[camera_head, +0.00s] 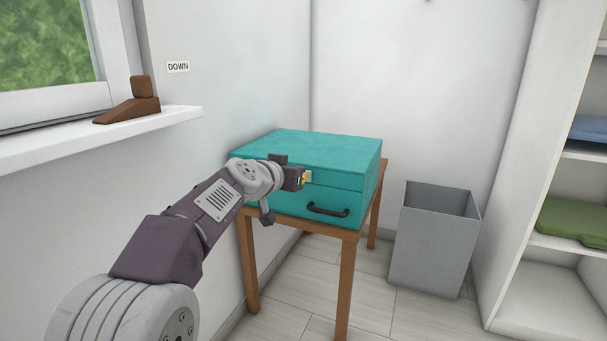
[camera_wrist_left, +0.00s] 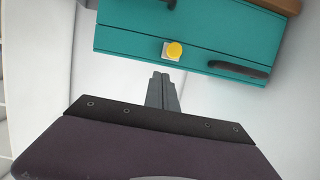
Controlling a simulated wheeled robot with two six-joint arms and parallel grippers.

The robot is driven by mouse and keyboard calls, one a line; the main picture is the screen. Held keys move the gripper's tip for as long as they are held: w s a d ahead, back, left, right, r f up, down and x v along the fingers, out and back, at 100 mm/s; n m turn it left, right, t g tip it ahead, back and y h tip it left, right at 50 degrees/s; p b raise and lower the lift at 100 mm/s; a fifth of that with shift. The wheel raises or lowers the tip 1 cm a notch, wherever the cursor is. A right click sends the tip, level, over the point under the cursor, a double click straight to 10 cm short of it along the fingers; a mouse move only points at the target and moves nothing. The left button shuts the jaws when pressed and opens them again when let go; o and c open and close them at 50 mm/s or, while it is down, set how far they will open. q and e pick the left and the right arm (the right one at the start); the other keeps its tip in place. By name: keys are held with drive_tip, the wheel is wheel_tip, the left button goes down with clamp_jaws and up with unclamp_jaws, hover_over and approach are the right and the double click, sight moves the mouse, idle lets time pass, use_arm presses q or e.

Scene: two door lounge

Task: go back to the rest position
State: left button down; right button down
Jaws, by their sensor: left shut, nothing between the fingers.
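My left arm reaches in from the left in the head view, and my left gripper (camera_head: 301,180) is in front of the teal case. It is shut and empty. In the left wrist view the closed fingers of my left gripper (camera_wrist_left: 161,90) point toward the case front, below a yellow round button on a pale plate (camera_wrist_left: 173,50). The teal case (camera_head: 325,150) is closed and sits on a small wooden table (camera_head: 347,285). It also shows in the left wrist view (camera_wrist_left: 130,40). My right gripper is not in view.
A black handle (camera_head: 328,210) is on the case front. A grey bin (camera_head: 432,245) stands right of the table. White shelves (camera_head: 545,245) are at the far right. A window sill (camera_head: 100,135) with a brown wedge (camera_head: 130,108) juts out at the left. A "DOWN" label (camera_head: 178,67) is on the wall.

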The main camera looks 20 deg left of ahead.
use_arm(q)
wheel_tip(320, 180, up, 5)
drive_tip(key=d+p, duration=0.3)
drive_tip(key=p, duration=0.3)
drive_tip(key=s+d+f+m+g+p, duration=0.1)
drive_tip(key=s+d+f+g+p, duration=0.2)
drive_tip(key=s+f+g+p, duration=1)
drive_tip(key=s+a+f+n+y+b, duration=0.1)
drive_tip(key=s+a+f+b, duration=0.1)
drive_tip(key=s+f, duration=0.65)
drive_tip(key=s+a+f+n+y+b, duration=0.15)
drive_tip(key=s+f, duration=0.35)
drive_tip(key=s, duration=0.6)
wheel_tip(320, 180, up, 38)
drive_tip(key=p, duration=3.8)
drive_tip(key=shift+w+h, duration=0.3)
drive_tip(key=shift+h, duration=0.15)
